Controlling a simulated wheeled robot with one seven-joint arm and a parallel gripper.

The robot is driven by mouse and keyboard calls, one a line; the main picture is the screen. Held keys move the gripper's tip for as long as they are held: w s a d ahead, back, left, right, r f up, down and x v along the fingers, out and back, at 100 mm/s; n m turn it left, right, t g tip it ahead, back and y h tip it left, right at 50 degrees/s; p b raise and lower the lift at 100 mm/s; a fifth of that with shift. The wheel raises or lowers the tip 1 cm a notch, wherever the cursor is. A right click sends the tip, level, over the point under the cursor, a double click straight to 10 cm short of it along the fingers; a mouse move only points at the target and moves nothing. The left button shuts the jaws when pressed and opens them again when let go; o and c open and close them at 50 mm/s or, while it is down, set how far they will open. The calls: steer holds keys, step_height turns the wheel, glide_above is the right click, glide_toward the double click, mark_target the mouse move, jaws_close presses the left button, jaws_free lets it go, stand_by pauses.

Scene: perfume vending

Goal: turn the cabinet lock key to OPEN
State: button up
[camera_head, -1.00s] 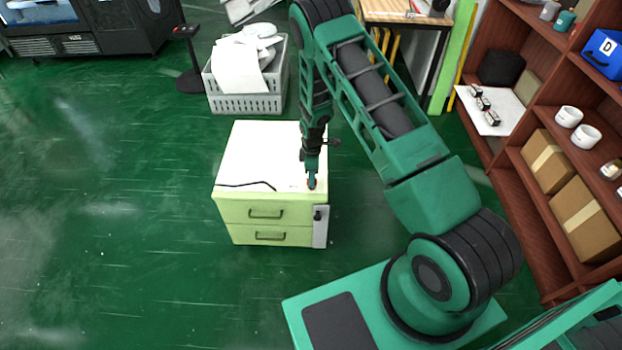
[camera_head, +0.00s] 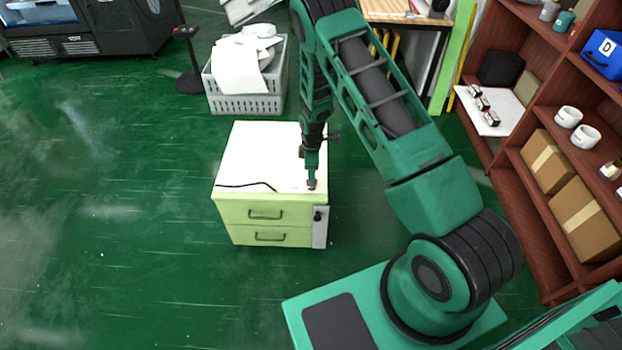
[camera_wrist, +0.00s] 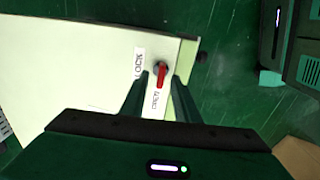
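The pale green cabinet (camera_head: 240,160) stands on the floor, with my gripper (camera_head: 311,184) pointing down at its top near the front right corner. In the wrist view, the red key (camera_wrist: 162,78) sits in a dark round lock on the cabinet top (camera_wrist: 75,70). The LOCK label (camera_wrist: 139,62) is left of the key; the OPEN label (camera_wrist: 155,98) is just below it. The key's red handle runs from the lock down toward OPEN. My gripper (camera_wrist: 161,82) is open, with a finger on each side of the key and gaps visible between.
A thin black cord (camera_head: 245,185) lies on the cabinet top. A grey crate (camera_head: 247,100) with white items stands behind the cabinet. A brown shelf (camera_head: 520,170) with boxes is at the right. The green floor (camera_head: 110,240) to the left is clear.

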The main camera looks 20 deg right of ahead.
step_height(320, 180, up, 9)
steer(key=shift+f, duration=0.15)
stand_by(0.5)
steer(key=s+d+r+m, duration=0.3)
steer(key=s+d+r, duration=0.15)
steer(key=r, duration=0.45)
steer(key=s+d+r+m, duration=0.35)
steer(key=s+r, duration=0.25)
steer(key=r, duration=0.3)
steer(key=s+d+r+m, duration=0.4)
steer(key=s+r, duration=0.1)
steer(key=r, duration=0.4)
steer(key=s+r+m, duration=0.4)
steer(key=s, duration=0.9)
steer(key=s+r+m, duration=0.4)
steer(key=s+m, duration=0.1)
steer(key=s, duration=0.7)
steer(key=shift+s+r, duration=0.25)
steer(key=shift+s, duration=0.15)
steer(key=shift+m, duration=0.25)
